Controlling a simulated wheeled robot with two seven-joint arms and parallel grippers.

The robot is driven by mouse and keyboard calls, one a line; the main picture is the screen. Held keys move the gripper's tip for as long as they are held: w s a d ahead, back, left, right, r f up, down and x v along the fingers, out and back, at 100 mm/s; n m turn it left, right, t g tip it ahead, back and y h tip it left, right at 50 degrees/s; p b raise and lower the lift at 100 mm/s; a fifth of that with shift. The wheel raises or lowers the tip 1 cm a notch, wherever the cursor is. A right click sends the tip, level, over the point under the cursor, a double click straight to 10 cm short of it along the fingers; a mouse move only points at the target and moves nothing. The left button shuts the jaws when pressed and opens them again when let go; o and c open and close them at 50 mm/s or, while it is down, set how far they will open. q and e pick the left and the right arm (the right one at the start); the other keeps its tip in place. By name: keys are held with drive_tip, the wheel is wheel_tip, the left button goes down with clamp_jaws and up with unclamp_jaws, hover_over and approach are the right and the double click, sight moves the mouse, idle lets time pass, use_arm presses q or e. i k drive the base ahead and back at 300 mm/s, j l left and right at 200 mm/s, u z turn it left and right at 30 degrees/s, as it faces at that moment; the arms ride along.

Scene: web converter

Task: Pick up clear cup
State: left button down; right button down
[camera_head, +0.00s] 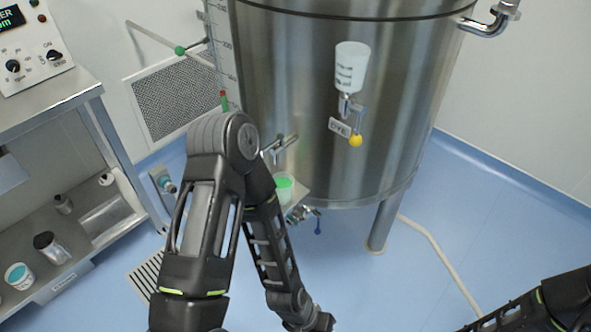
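A clear cup with green contents (284,187) stands on a small ledge at the lower front of the steel tank. My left arm's elbow and forearm rise just to the left of it and partly block the area around it. The forearm runs down to the bottom edge, and its gripper cannot be made out there. A translucent cup-like vessel with printed marks (351,68) is mounted higher on the tank, above a small valve. Only dark links of my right arm show at the lower right corner, and its gripper is out of the picture.
The large steel tank (400,110) fills the middle, with a leg, valves and a yellow knob (355,141). A metal shelf unit (62,100) at the left holds a white cup with teal contents (19,276) and metal containers. Blue floor is open at the right, crossed by a pale hose (440,255).

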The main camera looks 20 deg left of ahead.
sight(284, 181)
drive_tip(key=z, duration=0.85)
drive_tip(key=k+j+z, duration=0.1)
drive_tip(key=j+z, duration=0.25)
drive_tip(key=k+j+z, duration=0.1)
drive_tip(key=j+z, duration=0.25)
drive_tip(key=k+j+z, duration=0.15)
drive_tip(key=j+z, duration=0.2)
drive_tip(key=k+j+z, duration=0.2)
drive_tip(key=z, duration=0.15)
drive_tip(key=k+j+z, duration=0.15)
drive_tip(key=k+j, duration=0.8)
drive_tip(key=j, duration=0.25)
drive_tip(key=i+l, duration=0.2)
